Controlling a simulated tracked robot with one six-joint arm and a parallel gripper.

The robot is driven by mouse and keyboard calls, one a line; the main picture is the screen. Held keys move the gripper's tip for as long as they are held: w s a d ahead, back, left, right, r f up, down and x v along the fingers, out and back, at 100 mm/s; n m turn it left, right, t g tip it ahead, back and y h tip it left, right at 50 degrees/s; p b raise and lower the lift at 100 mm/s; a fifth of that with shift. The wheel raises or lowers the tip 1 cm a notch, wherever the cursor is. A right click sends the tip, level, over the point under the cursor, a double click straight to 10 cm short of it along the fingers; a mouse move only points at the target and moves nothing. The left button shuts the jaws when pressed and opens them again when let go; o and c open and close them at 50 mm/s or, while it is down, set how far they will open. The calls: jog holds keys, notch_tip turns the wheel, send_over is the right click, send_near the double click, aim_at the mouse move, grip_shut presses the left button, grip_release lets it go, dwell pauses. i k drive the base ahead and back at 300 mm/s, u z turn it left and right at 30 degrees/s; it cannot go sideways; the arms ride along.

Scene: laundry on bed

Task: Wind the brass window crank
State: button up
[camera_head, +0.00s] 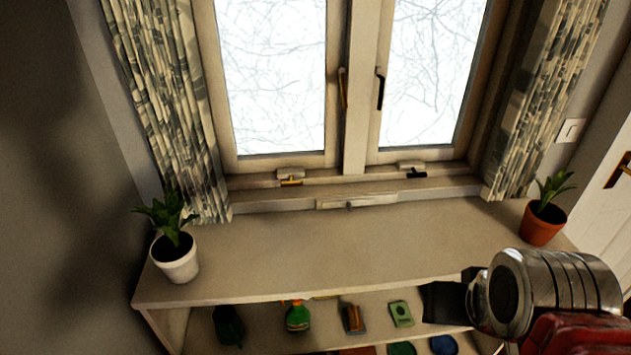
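The brass window crank (291,183) is small and sits on a pale housing at the bottom of the left window frame. A similar black crank (416,174) sits at the bottom of the right window. My gripper (447,298) is at the lower right, in front of the shelf unit and well apart from both cranks. Its dark end points left. Its fingers are too dark and side-on to tell whether they are open, and no held object can be made out.
A shelf top (340,246) spans below the window, its middle clear. A white-potted plant (176,259) stands at its left end and a terracotta-potted plant (541,223) at its right. A green bottle (298,317) and other items fill the lower shelf. Patterned curtains (165,90) flank the window.

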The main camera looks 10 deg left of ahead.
aim_at(292, 183)
jog(key=z, duration=1.05)
jog(key=k, duration=0.65)
jog(key=u, duration=1.6)
jog(key=i, duration=0.7)
jog(key=z, duration=0.1)
